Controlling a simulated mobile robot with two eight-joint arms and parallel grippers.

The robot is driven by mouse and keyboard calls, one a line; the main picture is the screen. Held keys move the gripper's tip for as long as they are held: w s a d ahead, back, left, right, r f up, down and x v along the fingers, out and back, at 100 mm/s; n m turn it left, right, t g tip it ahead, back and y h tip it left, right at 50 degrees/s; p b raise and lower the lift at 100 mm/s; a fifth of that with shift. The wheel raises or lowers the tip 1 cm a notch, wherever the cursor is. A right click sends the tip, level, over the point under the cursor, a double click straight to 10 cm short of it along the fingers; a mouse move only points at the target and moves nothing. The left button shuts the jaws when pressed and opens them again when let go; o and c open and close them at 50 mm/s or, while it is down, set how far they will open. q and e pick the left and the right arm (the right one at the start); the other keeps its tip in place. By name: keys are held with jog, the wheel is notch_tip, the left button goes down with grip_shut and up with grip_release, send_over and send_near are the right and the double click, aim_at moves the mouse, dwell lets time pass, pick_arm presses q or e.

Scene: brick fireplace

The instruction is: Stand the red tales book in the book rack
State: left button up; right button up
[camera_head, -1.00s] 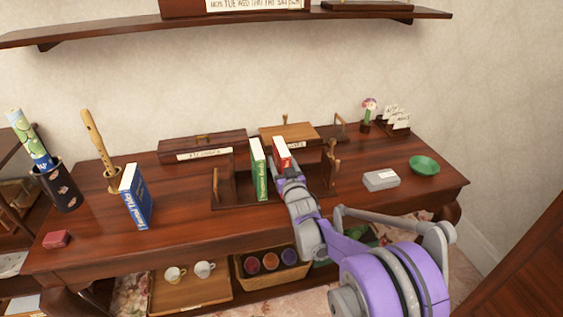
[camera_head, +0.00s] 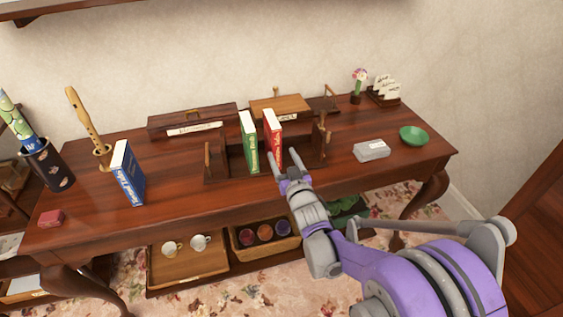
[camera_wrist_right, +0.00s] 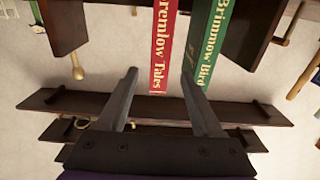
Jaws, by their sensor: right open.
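The red tales book (camera_head: 273,135) stands upright in the book rack (camera_head: 218,169), to the right of a green book (camera_head: 249,141) with a small gap between their spines. In the right wrist view the red spine (camera_wrist_right: 163,48) reads "Tales", beside the green "Brimnow Bird" spine (camera_wrist_right: 211,48). My right gripper (camera_head: 284,157) is open, in front of the red book. In the wrist view its two fingers (camera_wrist_right: 160,85) are apart, with the lower end of the red spine between them and no visible contact. My left gripper is not in view.
A blue book (camera_head: 128,175) stands on the table to the left. A wooden box (camera_head: 280,106) stands behind the rack. Bare tabletop lies left of the rack.

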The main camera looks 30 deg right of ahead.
jog(key=s+a+f+n+g+y, duration=0.1)
jog(key=s+a+f+g, duration=0.3)
jog(key=s, duration=0.6)
jog(key=s+a+f+n+g+y, duration=0.1)
jog(key=s+a+f+g, duration=0.3)
jog(key=s, duration=0.6)
jog(key=s+a+f+g+y, duration=0.2)
jog(key=s+a+f+g, duration=0.1)
jog(key=s+a, duration=0.4)
jog(key=s+g, duration=0.1)
jog(key=s, duration=0.2)
jog(key=shift+a+f+n+g, duration=0.15)
jog(key=shift+f+n+g, duration=0.15)
jog(key=shift+f+n, duration=0.1)
